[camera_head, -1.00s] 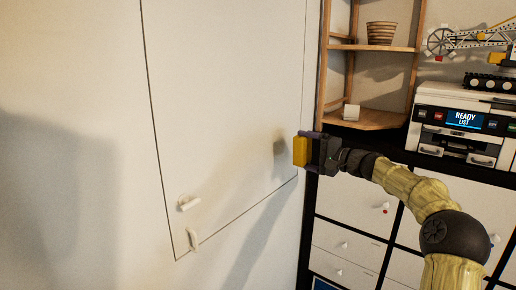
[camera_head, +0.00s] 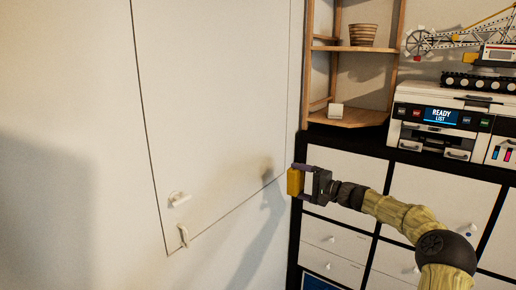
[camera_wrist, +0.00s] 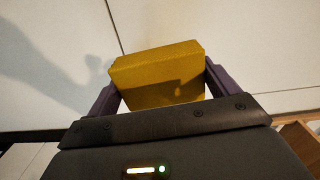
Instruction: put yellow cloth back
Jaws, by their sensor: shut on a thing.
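My gripper (camera_head: 302,182) is shut on the yellow cloth (camera_head: 294,182), which looks like a small flat-sided block. In the wrist view the yellow cloth (camera_wrist: 158,76) sits between the two purple fingers of my gripper (camera_wrist: 160,90). My gripper holds it in the air in front of the white drawers and beside the white wall panel. I cannot tell how far it is from the panel.
A wooden corner shelf (camera_head: 350,117) bears a striped pot (camera_head: 363,35) and a small white block (camera_head: 335,111). A printer (camera_head: 440,118) with a model crane (camera_head: 480,50) on top stands at right on the black-framed drawer cabinet (camera_head: 340,148). The wall panel (camera_head: 215,100) has two white handles.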

